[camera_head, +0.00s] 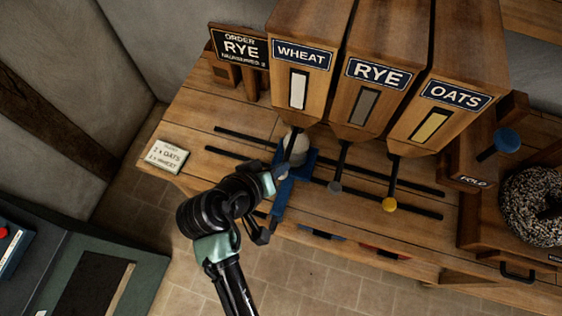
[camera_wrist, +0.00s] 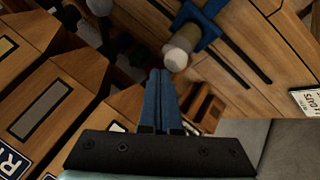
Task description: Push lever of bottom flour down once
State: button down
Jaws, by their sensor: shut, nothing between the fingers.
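Three wooden hoppers stand side by side: wheat (camera_head: 316,85), rye (camera_head: 358,108) and oats (camera_head: 436,122). A grey-knobbed lever (camera_head: 335,187) hangs below rye and a yellow-knobbed lever (camera_head: 390,204) below oats. My gripper (camera_head: 284,170) is below wheat and covers that area, so the wheat lever's knob is not clear. In the wrist view my gripper's blue fingers (camera_wrist: 160,74) are together and empty. A pale-ended rounded piece (camera_wrist: 178,55) is just past their tips. I cannot tell whether they touch.
A blue carriage (camera_head: 283,205) sits on the dark rails (camera_head: 375,172), partly behind my arm. A sign (camera_head: 240,47) reads "ORDER RYE". A white card (camera_head: 167,156) lists oats and wheat. A blue-knobbed handle (camera_head: 507,140) and a speckled round object (camera_head: 535,205) are at right.

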jog(key=shift+r+p, duration=0.7)
jog(key=shift+r, duration=0.2)
notch_tip(320, 180, up, 5)
jog(key=p, duration=0.4)
jog(key=shift+p, duration=0.4)
